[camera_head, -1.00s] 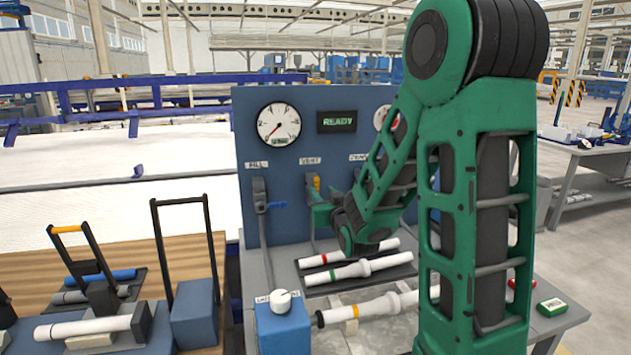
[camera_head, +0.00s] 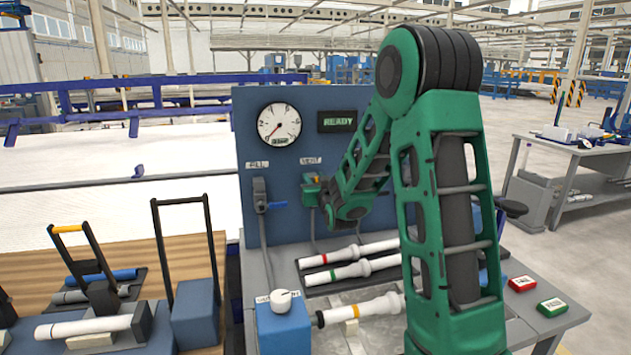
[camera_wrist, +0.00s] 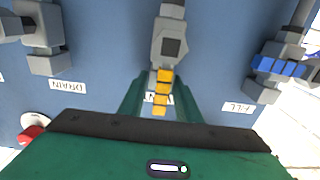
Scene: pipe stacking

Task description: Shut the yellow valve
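The yellow valve handle (camera_wrist: 162,92) sticks out from its grey valve body (camera_wrist: 171,40) on the blue panel, in the middle of the wrist view. My green gripper (camera_wrist: 157,88) is open, with one finger on each side of the handle. The right finger is close to the handle; a gap shows at the left one. I cannot tell whether either touches. In the head view my gripper (camera_head: 311,191) is at the panel below the VENT label (camera_head: 311,161), and the valve is mostly hidden behind it.
The blue-handled FILL valve (camera_head: 270,206) is left of my gripper in the head view. The DRAIN valve (camera_wrist: 45,35) is on the other side. A gauge (camera_head: 279,124) and a READY display (camera_head: 337,121) are above. White pipes (camera_head: 352,270) lie on the bench below.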

